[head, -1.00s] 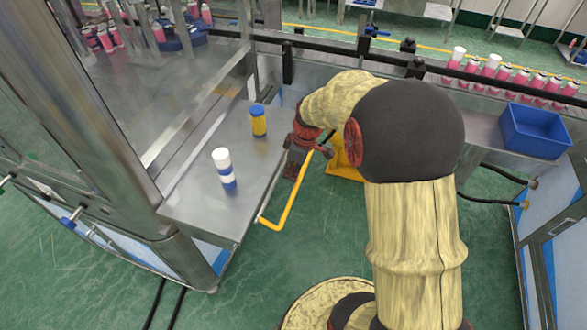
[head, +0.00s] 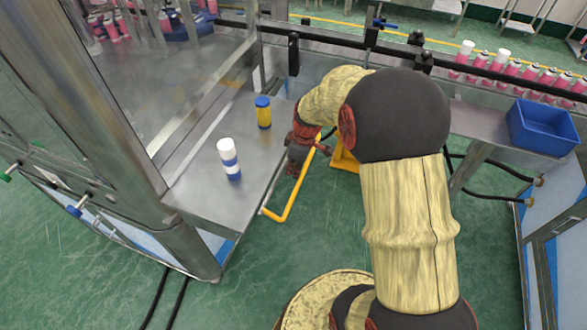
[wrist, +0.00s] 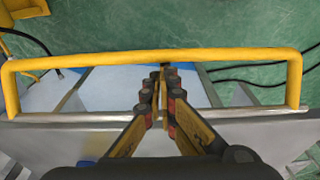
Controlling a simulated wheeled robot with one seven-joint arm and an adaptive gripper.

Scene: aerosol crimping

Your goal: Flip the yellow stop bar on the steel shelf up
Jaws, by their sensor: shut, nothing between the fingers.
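The yellow stop bar (head: 284,207) is a U-shaped rod on the outer edge of the steel shelf (head: 197,193). It sticks outward past that edge over the floor and does not stand up above the shelf top. In the wrist view the bar (wrist: 220,55) spans nearly the whole width, with its two ends at the shelf's edge rod. My gripper (wrist: 161,88) is shut and empty, between the bar's crosspiece and the shelf edge in that picture. Contact with the bar cannot be told. In the head view my gripper (head: 297,170) is beside the shelf edge, partly covering the bar.
A white-and-blue bottle (head: 229,160) and a yellow bottle with a blue cap (head: 263,112) stand on the shelf. A blue bin (head: 541,130) and several pink cans (head: 513,69) are at the right. Open green floor (head: 300,240) lies below the bar.

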